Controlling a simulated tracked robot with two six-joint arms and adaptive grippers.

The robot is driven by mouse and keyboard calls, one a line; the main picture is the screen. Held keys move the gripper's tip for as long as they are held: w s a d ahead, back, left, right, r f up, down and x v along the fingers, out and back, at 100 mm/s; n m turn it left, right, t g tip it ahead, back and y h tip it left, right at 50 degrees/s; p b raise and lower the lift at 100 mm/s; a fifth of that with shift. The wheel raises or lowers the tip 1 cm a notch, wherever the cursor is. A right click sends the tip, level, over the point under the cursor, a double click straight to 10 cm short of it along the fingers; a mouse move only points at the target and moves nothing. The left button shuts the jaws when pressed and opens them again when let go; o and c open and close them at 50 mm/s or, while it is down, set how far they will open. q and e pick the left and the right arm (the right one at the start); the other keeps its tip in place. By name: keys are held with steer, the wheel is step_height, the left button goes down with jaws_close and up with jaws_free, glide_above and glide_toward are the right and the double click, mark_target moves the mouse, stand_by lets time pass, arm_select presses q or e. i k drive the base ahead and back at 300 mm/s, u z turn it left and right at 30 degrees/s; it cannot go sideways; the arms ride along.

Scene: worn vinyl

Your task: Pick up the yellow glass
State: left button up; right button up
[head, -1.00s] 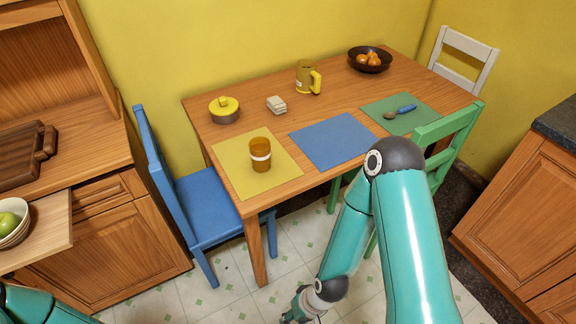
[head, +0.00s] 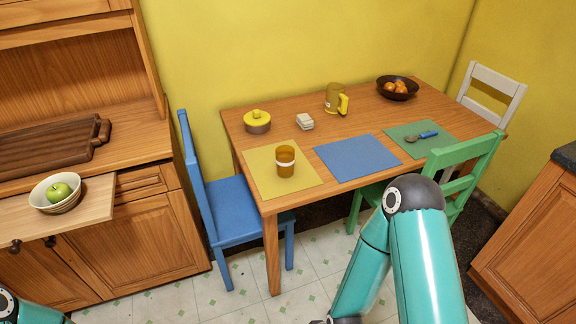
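A blue chair (head: 233,207) stands at the table's left end, a green chair (head: 463,160) at the front right.

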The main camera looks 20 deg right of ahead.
mark_target(286, 155)
steer(key=u, duration=0.05)
steer(key=i, duration=0.9)
steer(key=z, duration=0.2)
steer(key=k, duration=0.9)
steer(key=u, duration=0.15)
steer(key=i, duration=0.85)
